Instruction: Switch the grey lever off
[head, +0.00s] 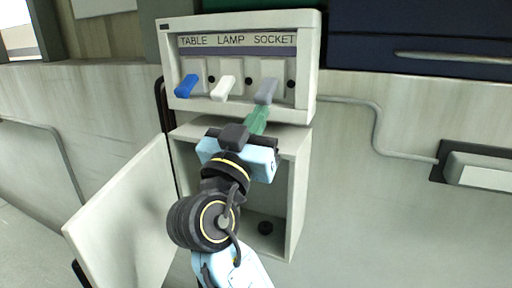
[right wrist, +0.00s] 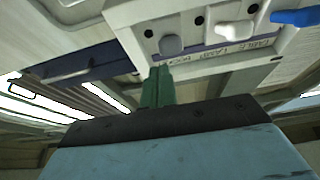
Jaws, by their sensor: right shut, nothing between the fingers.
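The grey lever (head: 266,91) is the rightmost of three levers on a pale switch panel (head: 312,60), under the word SOCKET. It juts out from its plate, its end toward the lower left. In the right wrist view the grey lever (right wrist: 171,45) shows just beyond my fingertips. My right gripper (head: 260,115) has green fingers shut together with nothing between them, just below the grey lever. It also shows in the right wrist view (right wrist: 158,80). I cannot tell whether the tips touch the lever. My left gripper is out of view.
A blue lever (head: 186,86) and a white lever (head: 223,88) sit left of the grey one. Below the panel is an open box (head: 296,185), its door (head: 125,220) swung out to the left. A conduit (head: 377,125) runs along the wall at right.

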